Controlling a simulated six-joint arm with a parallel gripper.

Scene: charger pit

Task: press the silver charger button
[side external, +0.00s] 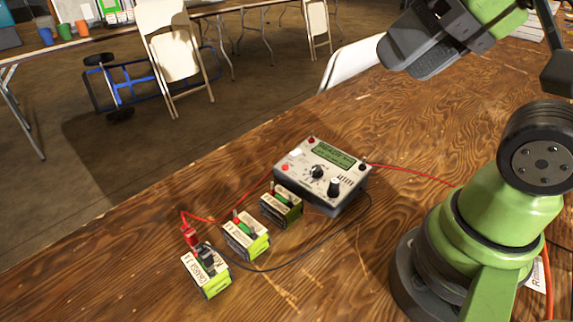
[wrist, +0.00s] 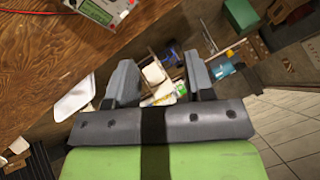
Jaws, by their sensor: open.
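In the wrist view, only part of the charger (wrist: 103,10) shows at the top edge, and I cannot make out the button there. My gripper (side external: 425,62) is raised at the upper right of the side view, well away from the charger. In the wrist view my gripper (wrist: 160,82) is open, with nothing between its fingers.
Three small batteries, left (side external: 207,272), middle (side external: 246,235) and right (side external: 281,207), stand in front of the charger. A red cable (side external: 410,172) and a black cable (side external: 330,242) run across the table (side external: 130,270). Folding chairs (side external: 175,55) stand beyond it.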

